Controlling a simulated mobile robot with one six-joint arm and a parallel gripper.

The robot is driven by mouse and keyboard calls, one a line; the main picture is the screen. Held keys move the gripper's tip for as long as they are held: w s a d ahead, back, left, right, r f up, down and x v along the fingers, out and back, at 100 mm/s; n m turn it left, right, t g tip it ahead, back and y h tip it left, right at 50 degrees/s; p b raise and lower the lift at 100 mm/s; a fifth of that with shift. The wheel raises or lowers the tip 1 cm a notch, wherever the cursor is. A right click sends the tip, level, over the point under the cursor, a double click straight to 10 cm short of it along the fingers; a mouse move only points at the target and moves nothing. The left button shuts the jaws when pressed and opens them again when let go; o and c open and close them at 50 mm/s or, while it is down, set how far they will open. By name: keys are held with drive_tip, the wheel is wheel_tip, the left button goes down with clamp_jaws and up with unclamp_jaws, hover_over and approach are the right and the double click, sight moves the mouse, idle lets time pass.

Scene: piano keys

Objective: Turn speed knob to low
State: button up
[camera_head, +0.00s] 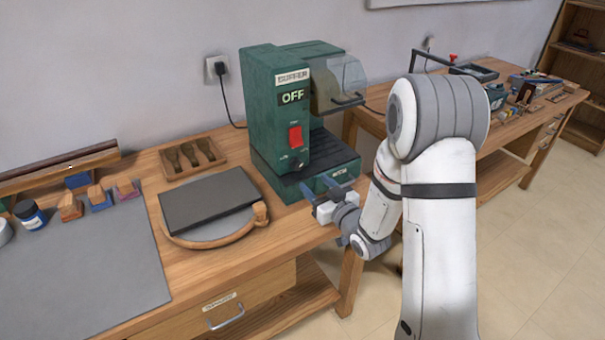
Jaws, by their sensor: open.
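The green buffer machine (268,125) stands on the wooden bench, with a "BUFFER" label and a sign reading "OFF". A red switch (295,137) sits on its front. Below the switch is a small dark knob (301,163); its pointer setting is too small to read. My gripper (316,186) is in front of the machine's lower base, below and slightly right of the knob. Its two dark fingers are apart, with nothing seen between them. The gripper appears clear of the knob.
A clear guard (338,82) covers the machine's upper right side. A grey mat (85,260) covers the bench's left. A second bench (515,125) stands at right.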

sight(299, 168)
drive_tip(key=p+x, duration=0.1)
drive_tip(key=x, duration=0.6)
drive_tip(key=shift+w+a, duration=0.2)
drive_tip(key=shift+w, duration=0.05)
drive_tip(key=shift+c, duration=0.3)
drive_tip(key=c, duration=0.9)
